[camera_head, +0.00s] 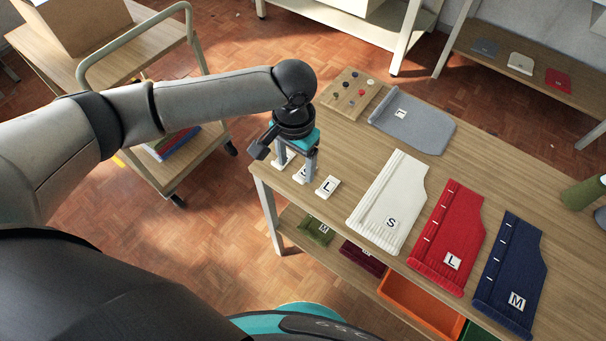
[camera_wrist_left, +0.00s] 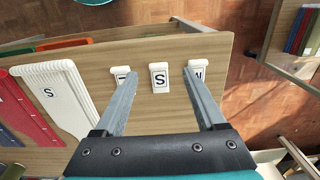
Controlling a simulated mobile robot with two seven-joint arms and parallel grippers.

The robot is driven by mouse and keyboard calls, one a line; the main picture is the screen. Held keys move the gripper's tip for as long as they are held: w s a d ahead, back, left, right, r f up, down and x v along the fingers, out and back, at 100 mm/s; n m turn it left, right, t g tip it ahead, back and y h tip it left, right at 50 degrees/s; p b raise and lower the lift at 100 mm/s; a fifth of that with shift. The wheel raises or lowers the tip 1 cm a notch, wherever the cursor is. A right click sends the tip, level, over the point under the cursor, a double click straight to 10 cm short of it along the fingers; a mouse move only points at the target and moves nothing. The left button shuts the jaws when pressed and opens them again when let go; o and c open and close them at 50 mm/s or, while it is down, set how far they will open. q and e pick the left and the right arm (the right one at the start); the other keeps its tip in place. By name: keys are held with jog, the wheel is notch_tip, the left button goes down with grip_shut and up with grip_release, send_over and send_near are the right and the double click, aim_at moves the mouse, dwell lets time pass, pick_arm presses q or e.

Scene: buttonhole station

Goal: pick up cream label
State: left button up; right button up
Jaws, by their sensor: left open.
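Several small cream tiles with black letters stand in a row at the near left end of the table. The middle one, a cream label marked S (camera_wrist_left: 160,78), lies between my left fingers in the left wrist view and is partly hidden in the head view. A label marked L (camera_head: 328,187) is on one side, and another label (camera_wrist_left: 198,66), apparently M, is on the other; each is partly covered by a finger in the wrist view. My left gripper (camera_head: 296,170) is open, pointing down over the S label, holding nothing. My right gripper is out of view.
The wooden table (camera_head: 478,165) holds a cream panel (camera_head: 393,190), a red panel (camera_head: 455,225), a navy panel (camera_head: 514,270), a grey panel (camera_head: 420,125) and a button board (camera_head: 348,95). An orange bin (camera_head: 420,305) is below. A trolley (camera_head: 185,165) stands left.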

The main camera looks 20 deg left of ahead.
aim_at(297, 179)
pick_arm(q)
notch_tip(297, 179, down, 3)
jog(key=shift+d+f+b, duration=0.1)
jog(key=shift+d+b, duration=0.05)
jog(key=shift+b, duration=0.4)
jog(key=shift+f, duration=0.55)
jog(key=shift+r, duration=0.1)
jog(key=c, duration=0.6)
grip_shut()
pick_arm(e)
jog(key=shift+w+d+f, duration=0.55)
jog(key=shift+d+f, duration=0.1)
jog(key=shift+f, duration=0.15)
